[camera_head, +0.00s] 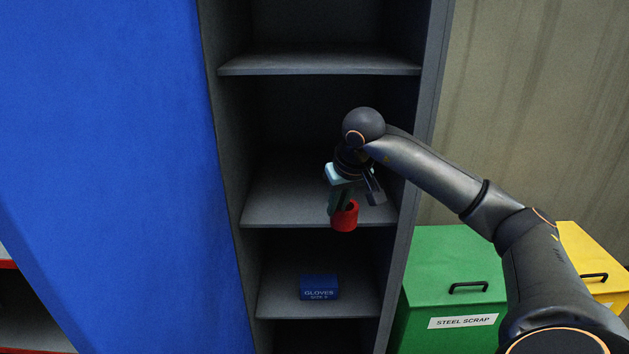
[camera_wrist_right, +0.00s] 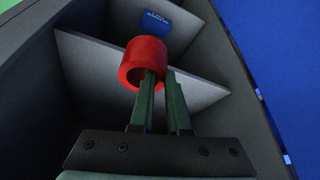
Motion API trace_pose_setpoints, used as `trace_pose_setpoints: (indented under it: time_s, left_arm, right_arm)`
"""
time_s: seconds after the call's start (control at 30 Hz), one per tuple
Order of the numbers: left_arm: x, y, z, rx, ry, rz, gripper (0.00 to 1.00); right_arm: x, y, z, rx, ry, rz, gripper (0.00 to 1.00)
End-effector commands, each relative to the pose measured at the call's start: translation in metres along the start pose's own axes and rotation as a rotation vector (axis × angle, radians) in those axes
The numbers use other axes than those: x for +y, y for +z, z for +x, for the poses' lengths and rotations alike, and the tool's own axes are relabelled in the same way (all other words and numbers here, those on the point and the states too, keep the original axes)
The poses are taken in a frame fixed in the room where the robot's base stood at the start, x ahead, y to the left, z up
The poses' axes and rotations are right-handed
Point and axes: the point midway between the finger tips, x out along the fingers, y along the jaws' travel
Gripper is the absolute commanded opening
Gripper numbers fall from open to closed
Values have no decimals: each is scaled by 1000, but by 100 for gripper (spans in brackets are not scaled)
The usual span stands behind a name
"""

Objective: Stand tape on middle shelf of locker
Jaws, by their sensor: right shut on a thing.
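The red roll of tape (camera_head: 344,217) is in my right gripper (camera_head: 342,204), in front of the locker's middle shelf (camera_head: 290,207). In the right wrist view the tape (camera_wrist_right: 144,58) sits at the tips of the green fingers (camera_wrist_right: 161,82), with one finger appearing to pass into its hole. The right gripper is shut on the tape. In the head view the tape overlaps the shelf's front edge; I cannot tell whether it touches the shelf. The shelf (camera_wrist_right: 200,92) also shows in the right wrist view. My left gripper is not in view.
A blue gloves box (camera_head: 319,287) lies on the shelf below. An upper shelf (camera_head: 320,64) is above. A blue locker door (camera_head: 110,150) stands at the left. A green steel scrap bin (camera_head: 450,265) and a yellow bin (camera_head: 595,250) stand at the right. The middle shelf looks clear.

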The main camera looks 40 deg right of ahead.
Motion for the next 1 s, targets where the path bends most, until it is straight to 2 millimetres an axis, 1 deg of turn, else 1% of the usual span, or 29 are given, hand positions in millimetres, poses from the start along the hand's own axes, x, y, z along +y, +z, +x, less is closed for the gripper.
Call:
trace_pose_setpoints:
  time_s: [0.03, 0.2, 0.6, 0.8, 1.0]
  left_arm:
    - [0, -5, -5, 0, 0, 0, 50]
    - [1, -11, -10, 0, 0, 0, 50]
    - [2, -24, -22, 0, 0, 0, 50]
    - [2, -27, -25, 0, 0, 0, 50]
    - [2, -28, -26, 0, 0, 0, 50]
  right_arm:
    - [-1, -12, 0, 2, -6, 5, 0]
    - [-1, -42, 13, 1, -5, 5, 0]
    - [-1, -102, 38, 2, -4, 2, 0]
    - [0, -123, 48, 3, -3, 4, 0]
    - [1, -130, 52, 3, -1, 1, 0]
